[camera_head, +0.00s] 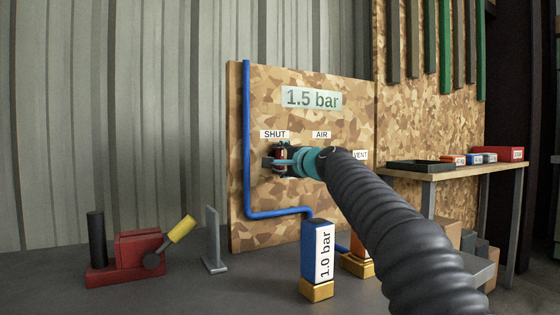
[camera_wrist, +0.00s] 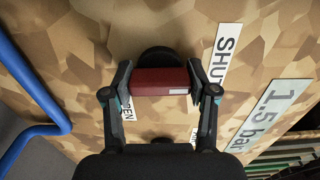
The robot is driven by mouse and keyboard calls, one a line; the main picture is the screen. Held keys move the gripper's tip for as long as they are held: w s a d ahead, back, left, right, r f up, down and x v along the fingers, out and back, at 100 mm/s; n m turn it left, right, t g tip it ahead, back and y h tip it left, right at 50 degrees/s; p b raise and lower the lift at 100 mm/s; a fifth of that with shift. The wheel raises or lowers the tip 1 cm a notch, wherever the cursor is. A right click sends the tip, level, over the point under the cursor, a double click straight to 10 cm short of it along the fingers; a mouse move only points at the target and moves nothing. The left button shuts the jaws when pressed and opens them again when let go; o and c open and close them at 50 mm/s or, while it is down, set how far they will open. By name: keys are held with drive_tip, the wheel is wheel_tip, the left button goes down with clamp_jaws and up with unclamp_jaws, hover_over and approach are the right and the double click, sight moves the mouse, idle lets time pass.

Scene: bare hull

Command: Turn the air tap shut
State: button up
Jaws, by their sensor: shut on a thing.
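The air tap has a dark red handle, which shows in the wrist view (camera_wrist: 160,80) between my fingers. My gripper (camera_wrist: 160,76) is shut on this handle, one finger at each end. Behind it is a black round part (camera_wrist: 157,55) against the board. In the head view my gripper (camera_head: 280,161) is at the board below the SHUT label (camera_head: 274,134) and AIR label (camera_head: 321,134); it hides most of the tap. In the wrist view the SHUT label (camera_wrist: 225,55) lies beside the right finger. A label ending in "EN" (camera_wrist: 123,122) is partly hidden by the left finger.
The board has a 1.5 bar sign (camera_head: 312,98) and a blue pipe (camera_head: 246,150). A blue 1.0 bar block (camera_head: 317,250) stands below on the floor surface. A red machine (camera_head: 137,250) is at left. A bench (camera_head: 440,174) with a black tray and small boxes is at right.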

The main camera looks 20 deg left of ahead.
drive_tip(key=o, duration=1.2)
drive_tip(key=shift+c, duration=0.2)
drive_tip(key=v, duration=1.2)
